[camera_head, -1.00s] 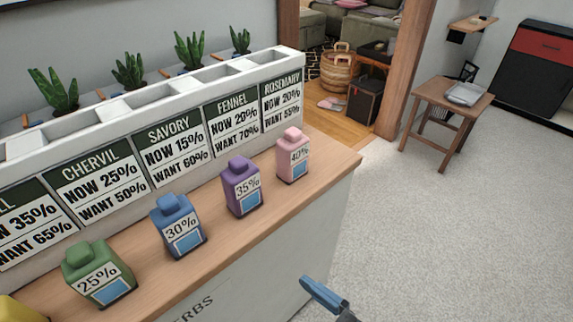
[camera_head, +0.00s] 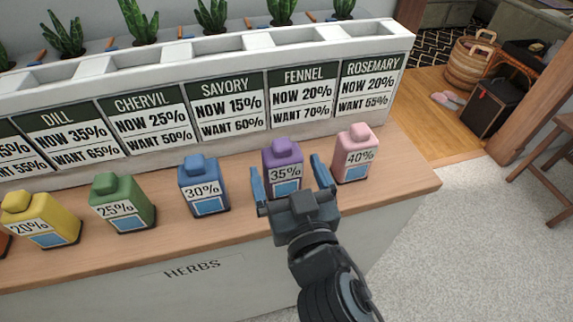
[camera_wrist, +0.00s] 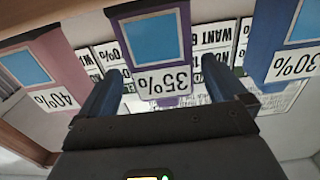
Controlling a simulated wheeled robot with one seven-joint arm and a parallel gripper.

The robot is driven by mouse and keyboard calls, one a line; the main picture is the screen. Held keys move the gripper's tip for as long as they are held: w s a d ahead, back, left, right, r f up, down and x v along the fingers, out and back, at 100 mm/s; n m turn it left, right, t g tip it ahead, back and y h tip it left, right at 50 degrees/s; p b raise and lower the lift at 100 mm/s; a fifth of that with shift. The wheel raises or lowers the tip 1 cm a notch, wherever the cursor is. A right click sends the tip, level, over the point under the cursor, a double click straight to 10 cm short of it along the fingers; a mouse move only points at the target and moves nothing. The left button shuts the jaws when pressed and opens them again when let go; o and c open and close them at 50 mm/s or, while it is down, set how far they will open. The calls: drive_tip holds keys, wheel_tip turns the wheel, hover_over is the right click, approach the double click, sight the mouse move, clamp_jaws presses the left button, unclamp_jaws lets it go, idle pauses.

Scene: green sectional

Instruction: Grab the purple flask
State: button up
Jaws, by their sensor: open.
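The purple flask (camera_head: 284,154), labelled 35%, stands upright on the wooden counter (camera_head: 240,226) between the blue and pink flasks. My gripper (camera_head: 292,180) is open in front of it, with one blue-grey finger toward each side of the flask in the head view. In the wrist view the purple flask (camera_wrist: 153,50) appears upside down, in line with the gap between the fingers (camera_wrist: 165,95). Whether the fingers reach alongside it or touch it I cannot tell. My gripper hides part of the flask's lower front in the head view.
The pink flask (camera_head: 356,150), 40%, stands close to the right finger. The blue flask (camera_head: 201,186), 30%, stands to the left, then the green (camera_head: 121,203) and yellow (camera_head: 40,222) flasks. A white planter (camera_head: 211,79) with herb signs runs behind them.

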drive_tip(key=p+x, duration=0.1)
drive_tip(key=x, duration=0.3)
drive_tip(key=shift+w+a+r, duration=0.1)
drive_tip(key=shift+w+a, duration=0.1)
drive_tip(key=c, duration=1.2)
